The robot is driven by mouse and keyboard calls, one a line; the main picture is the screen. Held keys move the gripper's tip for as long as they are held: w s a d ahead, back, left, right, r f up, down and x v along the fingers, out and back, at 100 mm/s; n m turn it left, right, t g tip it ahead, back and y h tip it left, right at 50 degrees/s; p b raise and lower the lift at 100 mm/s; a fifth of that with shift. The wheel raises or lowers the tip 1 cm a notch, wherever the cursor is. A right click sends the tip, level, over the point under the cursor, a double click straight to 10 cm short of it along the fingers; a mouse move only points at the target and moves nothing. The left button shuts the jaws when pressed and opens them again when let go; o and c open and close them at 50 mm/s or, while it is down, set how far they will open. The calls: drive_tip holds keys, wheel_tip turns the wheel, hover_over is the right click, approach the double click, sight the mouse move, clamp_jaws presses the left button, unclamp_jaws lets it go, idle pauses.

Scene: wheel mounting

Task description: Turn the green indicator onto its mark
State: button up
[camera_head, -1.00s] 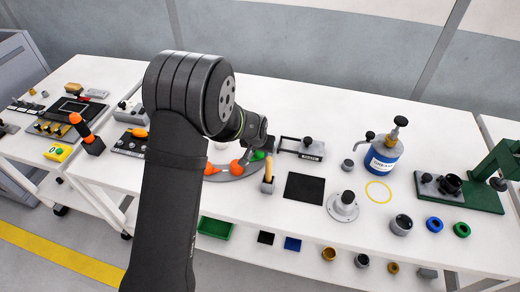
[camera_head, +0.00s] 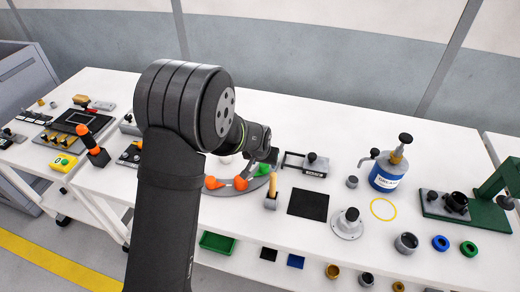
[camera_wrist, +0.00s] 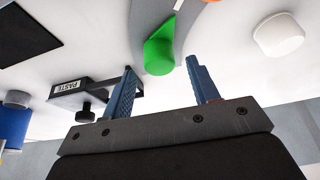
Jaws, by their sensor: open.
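The green indicator (camera_wrist: 159,56) is a rounded, teardrop-shaped knob on a grey curved plate (camera_wrist: 196,28). In the wrist view its wide end faces my gripper (camera_wrist: 160,70) and its narrow end points away, toward a small white mark (camera_wrist: 178,5) at the top edge. My gripper is open, with one blue finger to each side of the knob's near end. In the head view the green indicator (camera_head: 262,169) is partly hidden by my wrist, beside orange indicators (camera_head: 240,183) on the same grey plate (camera_head: 225,190).
A black bracket labelled PASTE (camera_wrist: 68,88) stands left of my gripper in the wrist view, and a white knob (camera_wrist: 278,35) stands right. In the head view a wooden-handled tool (camera_head: 271,190), black mat (camera_head: 308,204) and blue canister (camera_head: 388,172) lie to the right.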

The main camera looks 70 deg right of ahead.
drive_tip(key=v, duration=1.4)
drive_tip(key=shift+a, duration=0.1)
drive_tip(key=x, duration=1.7)
